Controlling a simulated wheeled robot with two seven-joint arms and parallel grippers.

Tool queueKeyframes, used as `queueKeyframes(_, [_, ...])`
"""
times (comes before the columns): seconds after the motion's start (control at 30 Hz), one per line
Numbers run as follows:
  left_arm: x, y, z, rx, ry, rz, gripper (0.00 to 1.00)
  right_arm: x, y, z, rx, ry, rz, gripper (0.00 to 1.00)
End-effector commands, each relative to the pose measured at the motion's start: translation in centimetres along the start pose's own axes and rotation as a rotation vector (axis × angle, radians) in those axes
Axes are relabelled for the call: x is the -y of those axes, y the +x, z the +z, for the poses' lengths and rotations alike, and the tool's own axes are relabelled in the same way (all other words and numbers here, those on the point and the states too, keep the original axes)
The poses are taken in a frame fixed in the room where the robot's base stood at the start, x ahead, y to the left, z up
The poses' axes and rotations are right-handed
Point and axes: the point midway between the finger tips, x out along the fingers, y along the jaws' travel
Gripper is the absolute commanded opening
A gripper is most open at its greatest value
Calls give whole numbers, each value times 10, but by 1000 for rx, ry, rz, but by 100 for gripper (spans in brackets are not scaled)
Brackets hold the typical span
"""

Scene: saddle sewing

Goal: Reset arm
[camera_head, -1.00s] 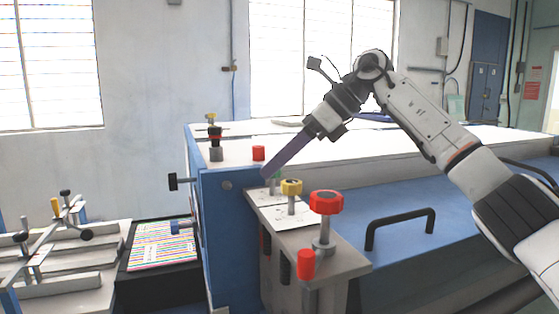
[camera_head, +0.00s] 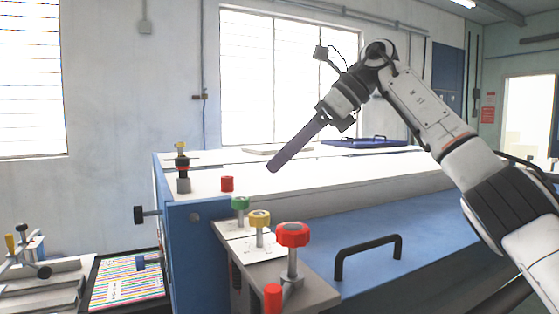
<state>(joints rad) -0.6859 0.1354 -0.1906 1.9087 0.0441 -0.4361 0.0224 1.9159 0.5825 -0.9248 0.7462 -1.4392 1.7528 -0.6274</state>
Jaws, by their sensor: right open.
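My right gripper (camera_head: 275,167) is in the camera_head view, its long purple-grey fingers pointing down and left. It is open and empty, above the white top of the blue machine (camera_head: 190,246) and apart from the knobs. My right arm (camera_head: 425,105) comes in from the right side, bent at a raised elbow. My left gripper is not in view.
A grey bracket at the machine's front left bears a green knob (camera_head: 240,203), a yellow knob (camera_head: 259,218) and a red knob (camera_head: 293,235). A black handle (camera_head: 368,252) stands on the blue front cover. A striped sheet (camera_head: 125,281) lies at lower left.

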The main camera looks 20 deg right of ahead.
Motion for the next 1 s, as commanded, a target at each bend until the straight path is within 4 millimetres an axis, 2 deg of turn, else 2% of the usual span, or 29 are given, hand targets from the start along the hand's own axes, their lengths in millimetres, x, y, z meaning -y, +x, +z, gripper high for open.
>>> queueKeyframes(0.27, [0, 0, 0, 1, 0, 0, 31, 0, 7, -1, -2, 1, 1, 46])
queueKeyframes(0.37, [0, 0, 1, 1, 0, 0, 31, 0, 19, -1, -3, -1, 2, 46])
queueKeyframes(0.7, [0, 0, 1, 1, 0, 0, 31, -1, 80, -1, -3, 0, 5, 46])
queueKeyframes(0.9, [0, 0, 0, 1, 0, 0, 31, 0, 102, -1, -3, 1, 3, 46])
queueKeyframes(1.0, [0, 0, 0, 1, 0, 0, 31, 0, 105, 0, -1, 4, -3, 46])
